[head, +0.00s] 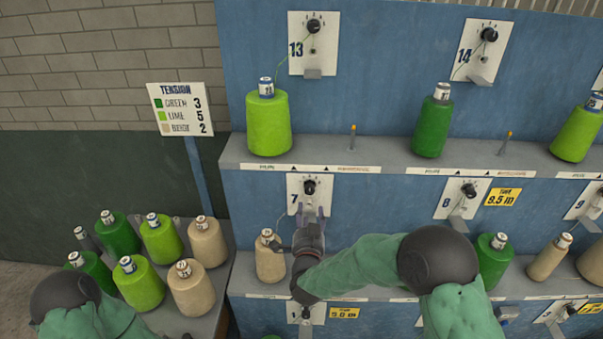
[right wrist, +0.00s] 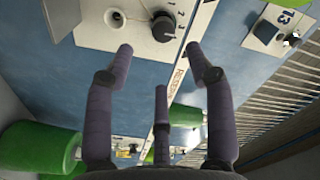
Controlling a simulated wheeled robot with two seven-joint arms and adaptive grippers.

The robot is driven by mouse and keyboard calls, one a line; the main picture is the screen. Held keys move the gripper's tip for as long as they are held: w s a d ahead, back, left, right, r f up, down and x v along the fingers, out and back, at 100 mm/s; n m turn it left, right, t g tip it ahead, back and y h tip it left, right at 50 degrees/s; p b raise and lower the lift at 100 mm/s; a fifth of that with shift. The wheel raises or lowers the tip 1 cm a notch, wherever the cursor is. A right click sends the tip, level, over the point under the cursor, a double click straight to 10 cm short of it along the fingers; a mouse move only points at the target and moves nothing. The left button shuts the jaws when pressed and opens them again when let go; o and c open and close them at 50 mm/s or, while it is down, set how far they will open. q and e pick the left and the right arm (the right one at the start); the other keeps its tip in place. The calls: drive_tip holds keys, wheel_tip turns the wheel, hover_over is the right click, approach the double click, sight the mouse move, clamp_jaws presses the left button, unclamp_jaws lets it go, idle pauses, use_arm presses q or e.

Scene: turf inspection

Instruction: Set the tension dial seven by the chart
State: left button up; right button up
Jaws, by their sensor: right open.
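The dial of position 7 (head: 309,187) is a black knob on a white plate on the blue panel; it also shows in the right wrist view (right wrist: 164,28). My right gripper (head: 309,211) is just below it, open and empty; its fingers (right wrist: 159,50) are spread below the knob in the wrist view, apart from it. A beige cone (head: 268,260) stands on the shelf below plate 7, at left. The tension chart (head: 180,109) reads green 3, lime 5 and a beige swatch 2. The knob's exact setting is too small to read. My left gripper is out of view.
Dial plate 8 (head: 461,199) is to the right, with a yellow 9.5 in tag (head: 502,197). Dial plates 13 and 14 are above. Several green, lime and beige cones (head: 118,236) stand on a side table at left. A shelf ledge (head: 310,155) juts out above plate 7.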

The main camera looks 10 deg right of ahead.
sight(310, 191)
drive_tip(key=x, duration=0.7)
drive_tip(key=p+x, duration=0.1)
drive_tip(key=x, duration=0.2)
drive_tip(key=shift+w+d+r, duration=0.2)
drive_tip(key=shift+w+r, duration=0.15)
clamp_jaws()
